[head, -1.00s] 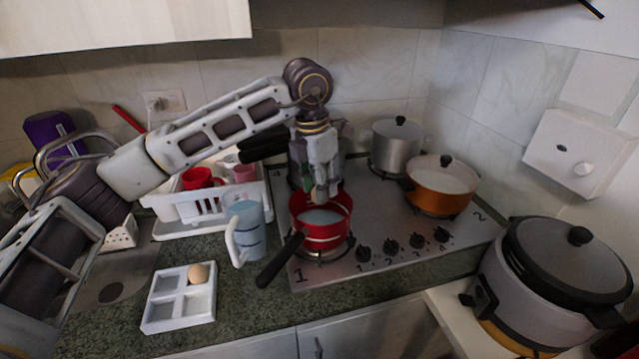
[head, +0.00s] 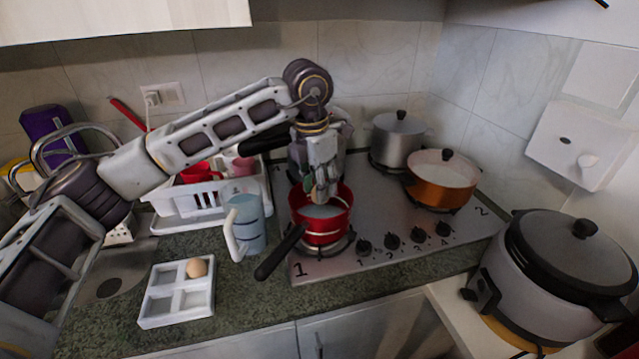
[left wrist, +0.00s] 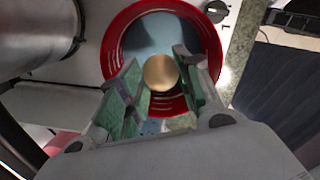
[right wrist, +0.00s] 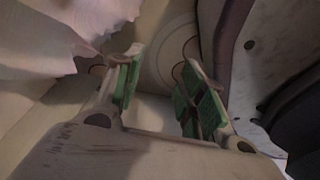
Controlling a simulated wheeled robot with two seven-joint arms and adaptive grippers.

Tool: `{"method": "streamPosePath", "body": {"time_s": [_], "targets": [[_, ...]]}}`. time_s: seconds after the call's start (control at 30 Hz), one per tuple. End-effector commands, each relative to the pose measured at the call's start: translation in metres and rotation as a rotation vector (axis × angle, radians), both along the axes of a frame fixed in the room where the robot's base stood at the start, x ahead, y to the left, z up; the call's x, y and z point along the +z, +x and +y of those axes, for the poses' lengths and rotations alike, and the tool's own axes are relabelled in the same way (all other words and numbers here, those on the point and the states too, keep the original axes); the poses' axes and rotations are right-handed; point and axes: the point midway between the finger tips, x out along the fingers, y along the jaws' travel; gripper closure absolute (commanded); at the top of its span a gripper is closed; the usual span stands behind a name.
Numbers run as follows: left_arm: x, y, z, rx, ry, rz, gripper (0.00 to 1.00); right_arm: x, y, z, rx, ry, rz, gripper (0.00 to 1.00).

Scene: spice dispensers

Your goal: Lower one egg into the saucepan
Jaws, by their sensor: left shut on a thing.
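The red saucepan (head: 326,236) stands on the front left burner with pale liquid inside and its black handle toward the front left. My left gripper (head: 321,198) points down over the saucepan's opening, its fingertips at about rim height. It is shut on a tan egg (left wrist: 160,72), which shows between the green finger pads above the saucepan (left wrist: 116,42) in the left wrist view. I cannot tell whether the egg touches the liquid. Another egg (head: 196,268) sits in the back right compartment of the white tray (head: 176,319). My right gripper (right wrist: 155,85) is open and empty.
A blue-grey pitcher (head: 246,225) stands just left of the saucepan. A white dish rack (head: 180,222) is behind it. An orange pot (head: 441,190) and a steel pot (head: 398,146) share the stove (head: 375,215). A large cooker (head: 545,285) stands at the right.

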Motion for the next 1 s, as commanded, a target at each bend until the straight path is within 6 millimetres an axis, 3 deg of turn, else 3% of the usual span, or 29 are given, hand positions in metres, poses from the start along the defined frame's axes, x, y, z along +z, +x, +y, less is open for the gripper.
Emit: {"method": "streamPosePath", "body": {"time_s": [0.4,1.0], "targets": [[-0.0085,-0.0001,0.0001,0.0,0.0,0.0,0.9,0.0016,0.0076,0.0069,-0.002,0.008,-0.008,0.6],[-0.0087,0.0001,0.0,0.0,0.0,0.0,0.9,0.0014,0.0036,0.0083,-0.003,0.009,-0.001,0.6]]}}
